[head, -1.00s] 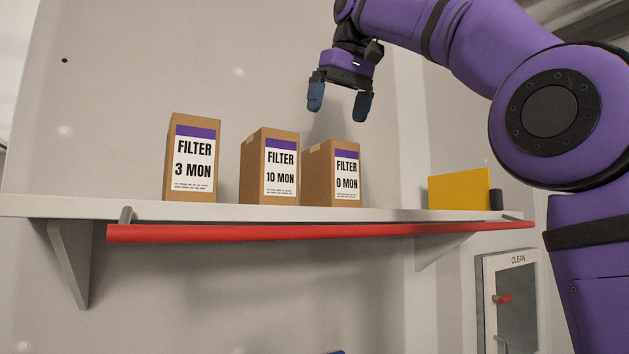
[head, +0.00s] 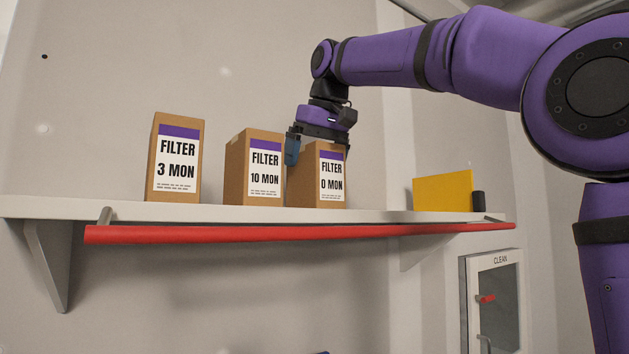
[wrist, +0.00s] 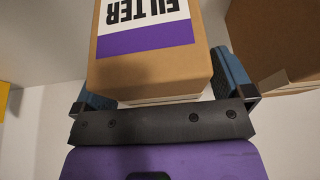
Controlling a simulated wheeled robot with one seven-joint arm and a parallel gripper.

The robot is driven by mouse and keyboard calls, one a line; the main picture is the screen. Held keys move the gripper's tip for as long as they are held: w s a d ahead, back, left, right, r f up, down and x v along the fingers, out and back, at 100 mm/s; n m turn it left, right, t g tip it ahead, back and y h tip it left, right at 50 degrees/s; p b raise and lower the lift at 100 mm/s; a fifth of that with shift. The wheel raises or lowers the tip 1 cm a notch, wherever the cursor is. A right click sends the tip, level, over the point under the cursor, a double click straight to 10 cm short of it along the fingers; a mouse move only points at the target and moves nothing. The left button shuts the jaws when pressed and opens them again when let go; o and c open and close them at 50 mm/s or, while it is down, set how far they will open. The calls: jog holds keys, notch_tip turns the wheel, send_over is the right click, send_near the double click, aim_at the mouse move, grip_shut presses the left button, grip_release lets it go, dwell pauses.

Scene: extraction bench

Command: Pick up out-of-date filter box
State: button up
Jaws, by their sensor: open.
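Three brown cardboard filter boxes with white and purple labels stand upright on the shelf. The left box (head: 175,157) reads "FILTER 3 MON", the middle box (head: 255,167) "FILTER 10 MON", and the right box (head: 317,176) "FILTER 0 MON". My gripper (head: 318,156) is open at the top of the 0 MON box, fingers pointing down on either side of it. In the wrist view a filter box (wrist: 150,70) lies between the two blue fingers, its month number out of frame; small gaps show beside it. Another box (wrist: 274,45) is close beside one finger.
The white shelf (head: 375,215) has a red rail (head: 300,232) along its front. A yellow block (head: 443,192) and a small dark object (head: 478,201) stand at its right end. The 10 MON box leaves little room beside my left finger.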

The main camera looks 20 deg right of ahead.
jog(key=shift+w+f, duration=0.1)
jog(key=shift+f, duration=0.2)
jog(key=shift+f, duration=0.1)
jog(key=c, duration=1.1)
